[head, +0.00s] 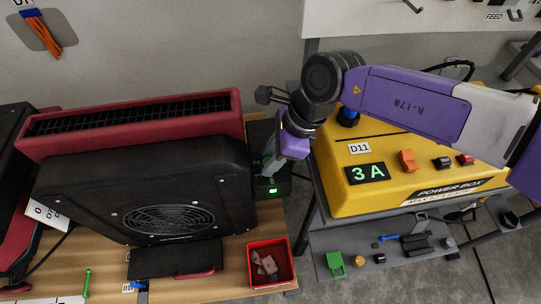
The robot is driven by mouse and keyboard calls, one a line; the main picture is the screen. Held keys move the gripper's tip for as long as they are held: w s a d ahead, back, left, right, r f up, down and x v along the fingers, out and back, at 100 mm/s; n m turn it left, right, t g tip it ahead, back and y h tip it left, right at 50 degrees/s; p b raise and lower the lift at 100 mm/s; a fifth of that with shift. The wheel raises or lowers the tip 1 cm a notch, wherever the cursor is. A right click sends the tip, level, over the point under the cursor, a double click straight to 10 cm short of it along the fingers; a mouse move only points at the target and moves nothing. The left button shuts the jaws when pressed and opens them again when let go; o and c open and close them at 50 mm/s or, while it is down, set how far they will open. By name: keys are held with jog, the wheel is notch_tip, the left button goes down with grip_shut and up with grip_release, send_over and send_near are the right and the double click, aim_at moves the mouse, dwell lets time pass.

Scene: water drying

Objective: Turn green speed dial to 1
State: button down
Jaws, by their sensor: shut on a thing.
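My gripper (266,176) reaches down from the purple and black arm to a small dark control box (272,190) beside the large black blower. A green light and faint green marks show on this box. The fingers are shut at the box's face, around what appears to be the green speed dial. The dial itself is hidden by the fingers, so its setting cannot be read.
The black blower (150,185) and a red vented unit (135,122) stand left of my gripper. A red bin (284,250) sits in front. A yellow power box (370,200) reading "3 A" stands right, above a grey shelf (320,240) with small parts.

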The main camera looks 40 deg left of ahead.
jog(key=shift+w+r, duration=0.1)
jog(key=c, duration=1)
grip_release()
jog(key=v, duration=0.7)
jog(key=shift+d+r, duration=0.2)
jog(key=shift+r, duration=0.15)
